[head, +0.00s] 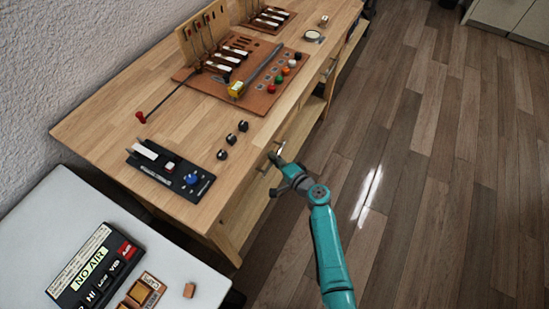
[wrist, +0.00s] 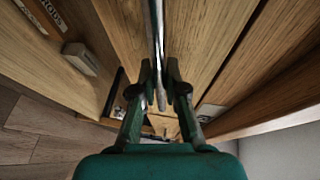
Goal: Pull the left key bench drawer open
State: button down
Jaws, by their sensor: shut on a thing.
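The wooden key bench (head: 130,110) runs across the head view, its front edge facing the floor on the right. A metal bar handle (head: 279,148) shows on the near drawer front, just below the bench top. My gripper (head: 279,174) is at this handle, beside the bench front. In the wrist view the handle shows as a thin shiny bar (wrist: 156,35) running between the fingers of my gripper (wrist: 161,97), which are closed on it.
A second handle (head: 330,67) is farther along the bench front. A brown board with key parts (head: 258,98), a black control box (head: 160,172) and several black knobs stand on the bench top. A white table (head: 55,205) is at lower left. Wooden floor (head: 430,180) is clear on the right.

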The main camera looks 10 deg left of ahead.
jog(key=shift+d, duration=0.1)
jog(key=s+d, duration=0.4)
jog(key=d, duration=0.8)
jog(key=s+d, duration=0.5)
jog(key=d, duration=0.8)
jog(key=s+d, duration=0.4)
jog(key=d, duration=0.8)
jog(key=shift+s+d, duration=0.2)
jog(key=shift+s, duration=0.15)
jog(key=c, duration=1.2)
grip_release()
jog(key=v, duration=1.2)
jog(key=shift+r, duration=0.1)
